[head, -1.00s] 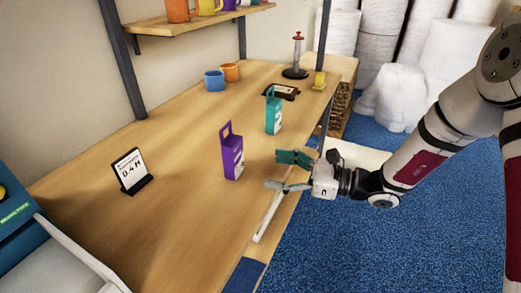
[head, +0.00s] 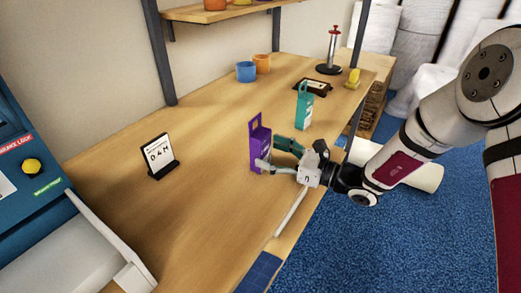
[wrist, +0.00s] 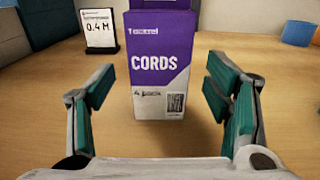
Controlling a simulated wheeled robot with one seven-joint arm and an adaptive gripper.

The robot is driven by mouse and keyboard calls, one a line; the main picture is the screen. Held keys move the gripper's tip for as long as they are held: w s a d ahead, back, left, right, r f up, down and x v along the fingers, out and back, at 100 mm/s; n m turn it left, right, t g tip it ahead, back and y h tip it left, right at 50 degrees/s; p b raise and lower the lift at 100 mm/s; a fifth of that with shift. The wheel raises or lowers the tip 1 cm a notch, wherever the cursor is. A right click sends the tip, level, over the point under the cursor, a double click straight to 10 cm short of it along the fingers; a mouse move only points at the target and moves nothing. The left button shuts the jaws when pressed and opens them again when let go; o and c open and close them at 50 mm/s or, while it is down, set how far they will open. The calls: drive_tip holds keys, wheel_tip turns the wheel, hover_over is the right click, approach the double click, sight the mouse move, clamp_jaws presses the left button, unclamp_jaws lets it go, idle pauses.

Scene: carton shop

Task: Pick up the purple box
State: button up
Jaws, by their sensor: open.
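The purple box (head: 258,146) stands upright on the wooden table in the head view. It is a carton with a hang tab on top. In the wrist view the purple box (wrist: 160,65) shows the word CORDS on its front, and its top is cut off by the picture edge. My gripper (head: 266,156) is at the box's right side in the head view. In the wrist view my gripper (wrist: 160,92) is open, with one teal-padded finger on each side of the box's lower part. Gaps show between the box and both fingers.
A teal box (head: 304,108) stands behind, to the right. A sign reading 0.4 M (head: 159,156) stands to the left. Blue (head: 246,72) and orange (head: 263,64) cups and a red-topped stand (head: 331,52) are farther back.

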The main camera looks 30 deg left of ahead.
sight(265, 142)
drive_tip(key=shift+a, duration=1.6)
drive_tip(key=c, duration=1.3)
drive_tip(key=shift+r, duration=0.55)
drive_tip(key=shift+s+d+r, duration=0.2)
drive_tip(key=shift+d+r, duration=0.05)
drive_tip(key=shift+r, duration=0.4)
drive_tip(key=shift+s+d+r, duration=0.2)
drive_tip(key=shift+r, duration=0.4)
drive_tip(key=s+d, duration=0.3)
drive_tip(key=s+d+r+p, duration=0.1)
drive_tip(key=s+d, duration=0.2)
drive_tip(key=s, duration=0.1)
drive_tip(key=s+d, duration=0.3)
drive_tip(key=d, duration=0.1)
drive_tip(key=shift+s+d+r, duration=0.1)
drive_tip(key=shift+s+r, duration=0.1)
drive_tip(key=shift+s, duration=0.2)
